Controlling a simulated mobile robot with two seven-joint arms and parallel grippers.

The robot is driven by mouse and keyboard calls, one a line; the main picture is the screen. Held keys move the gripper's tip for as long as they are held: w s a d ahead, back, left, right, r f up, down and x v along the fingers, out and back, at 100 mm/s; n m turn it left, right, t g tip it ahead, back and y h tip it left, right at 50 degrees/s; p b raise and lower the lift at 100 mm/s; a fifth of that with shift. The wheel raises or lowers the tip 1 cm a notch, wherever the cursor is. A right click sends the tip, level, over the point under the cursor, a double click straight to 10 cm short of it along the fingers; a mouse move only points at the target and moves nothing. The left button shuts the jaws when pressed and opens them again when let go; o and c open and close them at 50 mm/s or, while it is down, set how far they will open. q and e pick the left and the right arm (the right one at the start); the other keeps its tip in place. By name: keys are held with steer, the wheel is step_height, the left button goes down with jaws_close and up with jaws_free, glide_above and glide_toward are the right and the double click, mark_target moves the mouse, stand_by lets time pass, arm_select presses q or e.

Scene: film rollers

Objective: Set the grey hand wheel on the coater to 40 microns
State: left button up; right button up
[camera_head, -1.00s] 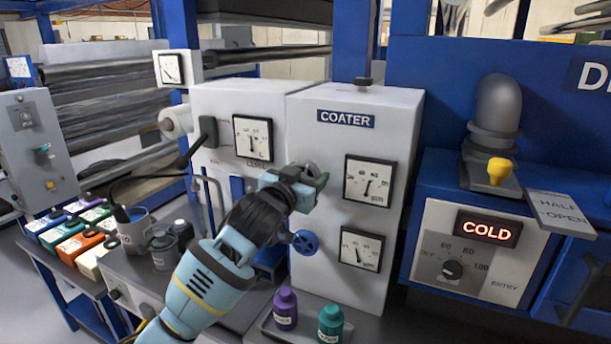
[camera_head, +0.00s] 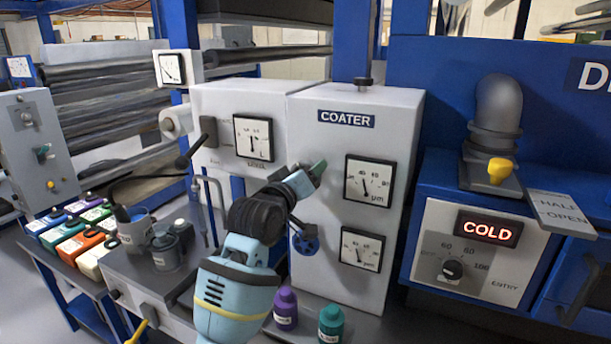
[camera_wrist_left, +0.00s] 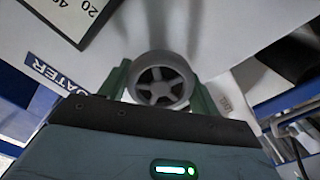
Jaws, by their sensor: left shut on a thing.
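The coater (camera_head: 345,240) is a white cabinet with a COATER label. The grey hand wheel (camera_wrist_left: 163,88) is five-spoked and sits between the green fingers of my left gripper (camera_wrist_left: 163,95) in the left wrist view. That gripper (camera_head: 314,172) is shut on the wheel at the cabinet's front; the fingers and arm hide the wheel in the head view. The upper gauge (camera_head: 369,182), marked µm, has its needle leaning slightly left of upright, around the 40 mark; the exact value is hard to read. My right gripper is out of view.
A blue hand wheel (camera_head: 305,240) sits just below my left wrist, beside a lower gauge (camera_head: 362,250). A purple bottle (camera_head: 286,308) and a teal bottle (camera_head: 330,322) stand in front of the cabinet. A COLD display (camera_head: 487,228) is at right.

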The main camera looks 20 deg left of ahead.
arm_select(q)
steer(key=shift+n, duration=0.5)
steer(key=o, duration=1)
steer(key=shift+c, duration=0.2)
steer(key=shift+s, duration=0.15)
steer(key=s, duration=0.7)
steer(key=shift+s+a, duration=0.25)
steer(key=shift+a, duration=0.05)
